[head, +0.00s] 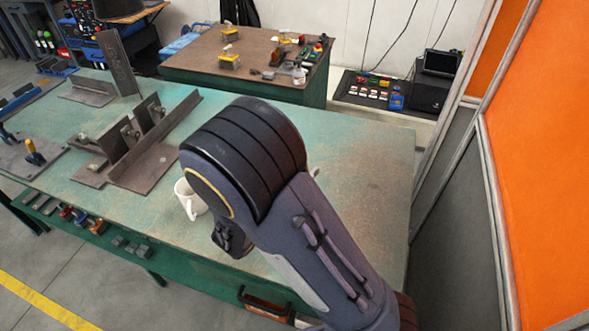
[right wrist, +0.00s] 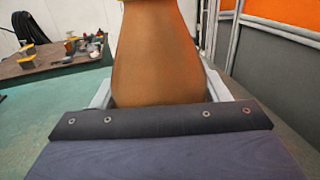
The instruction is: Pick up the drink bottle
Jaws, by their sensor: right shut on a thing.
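The drink bottle (right wrist: 158,55) is brown-orange and fills the middle of the right wrist view, its top cut off by the upper edge. My right gripper (right wrist: 158,90) is shut on it, with one pale finger on each side of its lower part. The bottle looks upright in that view; I cannot tell whether its base touches the table. My left gripper is in neither view.
A white mug (head: 187,199) stands on the green worktable (head: 365,165), left of my right arm. Steel angle fixtures (head: 140,155) stand farther left. A second bench (head: 200,62) with tools is behind. An orange-panelled partition (head: 545,150) borders the right side. The table's right part looks clear.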

